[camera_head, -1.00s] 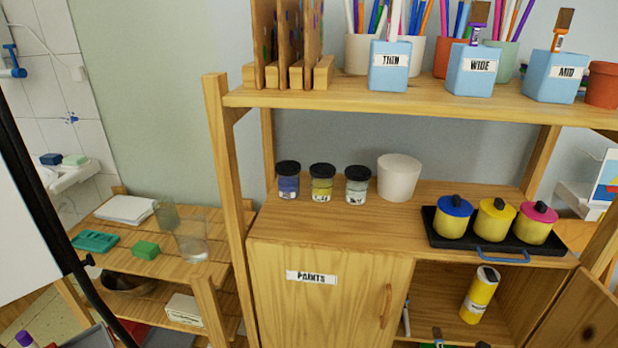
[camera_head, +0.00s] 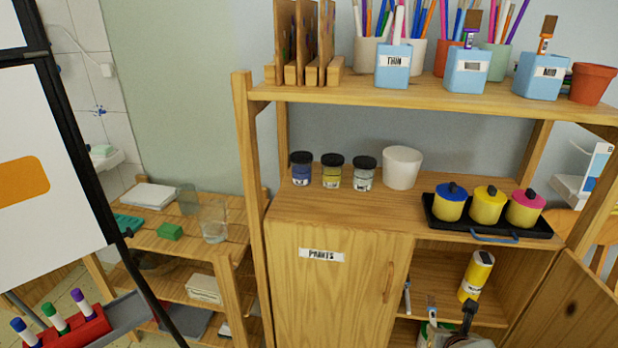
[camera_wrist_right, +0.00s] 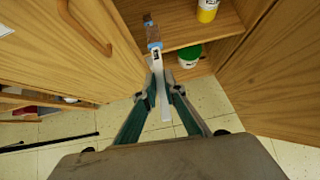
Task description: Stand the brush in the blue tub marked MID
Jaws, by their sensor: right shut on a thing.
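The blue tub marked MID (camera_head: 538,82) stands on the top shelf at right, with a brown-bristled, orange-handled brush in it. My right gripper (camera_head: 450,338) is at the bottom edge of the head view, in front of the open cabinet, well below the tub. In the wrist view my right gripper (camera_wrist_right: 160,92) is shut on a brush (camera_wrist_right: 157,65) with a pale handle, blue band and dark tip, held bristles away from me. This brush also shows in the head view (camera_head: 431,314). My left gripper is not in view.
Blue tubs marked THIN (camera_head: 393,75) and WIDE (camera_head: 466,82) stand left of MID; a terracotta pot (camera_head: 593,85) stands close at its right. Below are a black tray (camera_head: 535,230) of pots and an open cabinet door (camera_head: 570,300). An easel (camera_head: 90,130) stands at left.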

